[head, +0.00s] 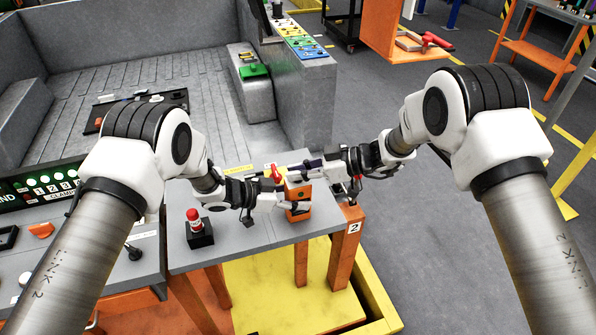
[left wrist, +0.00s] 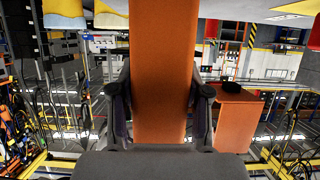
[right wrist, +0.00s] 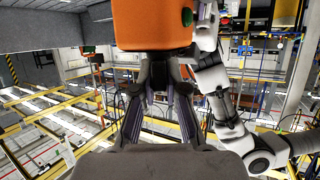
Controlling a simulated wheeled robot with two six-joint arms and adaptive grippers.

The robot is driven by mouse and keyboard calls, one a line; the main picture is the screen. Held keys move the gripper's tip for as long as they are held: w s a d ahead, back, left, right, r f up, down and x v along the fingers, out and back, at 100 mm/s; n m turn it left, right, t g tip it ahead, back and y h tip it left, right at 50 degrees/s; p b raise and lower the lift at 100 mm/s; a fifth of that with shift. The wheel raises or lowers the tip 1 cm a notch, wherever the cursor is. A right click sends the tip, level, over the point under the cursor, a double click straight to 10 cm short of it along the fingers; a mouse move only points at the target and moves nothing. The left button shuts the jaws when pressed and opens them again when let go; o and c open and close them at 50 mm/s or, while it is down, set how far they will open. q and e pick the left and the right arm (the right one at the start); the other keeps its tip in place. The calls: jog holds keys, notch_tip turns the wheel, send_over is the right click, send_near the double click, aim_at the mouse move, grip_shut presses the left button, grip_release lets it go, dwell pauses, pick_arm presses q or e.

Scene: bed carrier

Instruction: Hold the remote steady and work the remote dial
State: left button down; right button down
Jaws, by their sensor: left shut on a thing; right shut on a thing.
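The orange remote (head: 299,191) is at the right end of the grey table. My left gripper (head: 290,207) is shut on its body. In the left wrist view the orange body (left wrist: 162,75) runs between the two fingers (left wrist: 160,100). My right gripper (head: 300,172) reaches in from the right at the remote's upper part. The grip largely hides this piece. A green button shows on the housing's side.
A red-topped black stand (head: 196,228) is on the table (head: 235,235) left of the grippers. A red piece (head: 277,173) is close beside my right fingertips. An orange post marked 2 (head: 346,245) stands at the table's right end.

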jog(key=m+t+h, duration=0.1)
jog(key=m+t, duration=0.2)
jog(key=shift+s+a+t, duration=0.1)
jog(key=shift+t, duration=0.3)
jog(key=shift+m+t+h, duration=1.3)
jog(key=shift+m+t, duration=0.4)
jog(key=shift+m, duration=0.3)
jog(key=c, duration=1.2)
grip_release()
jog(key=v, duration=1.2)
